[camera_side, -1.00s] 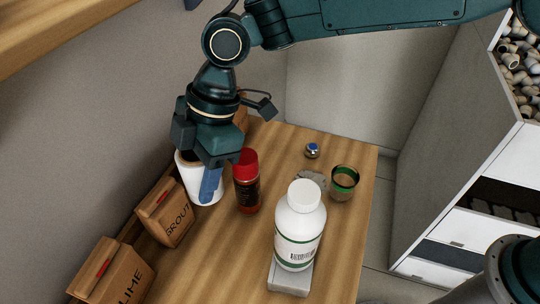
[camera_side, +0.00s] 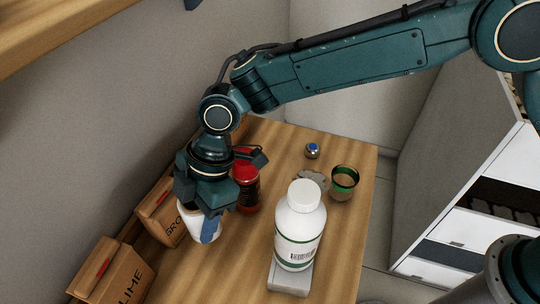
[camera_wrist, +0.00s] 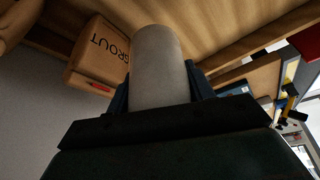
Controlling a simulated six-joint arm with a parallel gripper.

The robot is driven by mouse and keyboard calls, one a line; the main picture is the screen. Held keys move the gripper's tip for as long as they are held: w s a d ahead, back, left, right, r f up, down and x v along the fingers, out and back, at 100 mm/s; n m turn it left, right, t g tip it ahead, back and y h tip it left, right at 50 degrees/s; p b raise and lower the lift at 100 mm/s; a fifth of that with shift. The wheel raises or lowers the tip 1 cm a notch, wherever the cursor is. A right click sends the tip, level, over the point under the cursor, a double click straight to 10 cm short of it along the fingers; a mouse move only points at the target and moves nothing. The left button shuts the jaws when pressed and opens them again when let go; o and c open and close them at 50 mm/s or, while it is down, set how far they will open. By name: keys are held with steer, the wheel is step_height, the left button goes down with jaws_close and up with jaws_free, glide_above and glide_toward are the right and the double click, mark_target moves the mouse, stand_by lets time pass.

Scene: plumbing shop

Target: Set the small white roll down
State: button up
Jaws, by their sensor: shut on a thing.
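The small white roll (camera_side: 203,228) is between the fingers of my gripper (camera_side: 207,222), low over the left part of the table in the side view. My gripper is shut on it. In the wrist view the roll (camera_wrist: 158,65) stands up between the two dark fingers, and its far end is near the wood. I cannot tell whether the roll touches the table. My gripper hides the upper part of the roll in the side view.
A GROUT bag (camera_side: 160,212) is just left of the roll, partly hidden, and a LIME bag (camera_side: 112,272) is nearer the front. A red-capped bottle (camera_side: 246,185) stands close on the right. A white bottle (camera_side: 299,232) on a grey block (camera_side: 290,277), a green-rimmed glass (camera_side: 343,184) and a small blue-topped piece (camera_side: 312,151) are farther right. Bare table lies ahead.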

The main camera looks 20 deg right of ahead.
step_height(320, 180, down, 8)
steer(key=shift+r, duration=0.2)
steer(key=shift+f, duration=0.1)
steer(key=shift+f, duration=2)
steer(key=shift+f, duration=0.1)
steer(key=o, duration=1.1)
steer(key=shift+o, duration=0.2)
steer(key=v, duration=1.2)
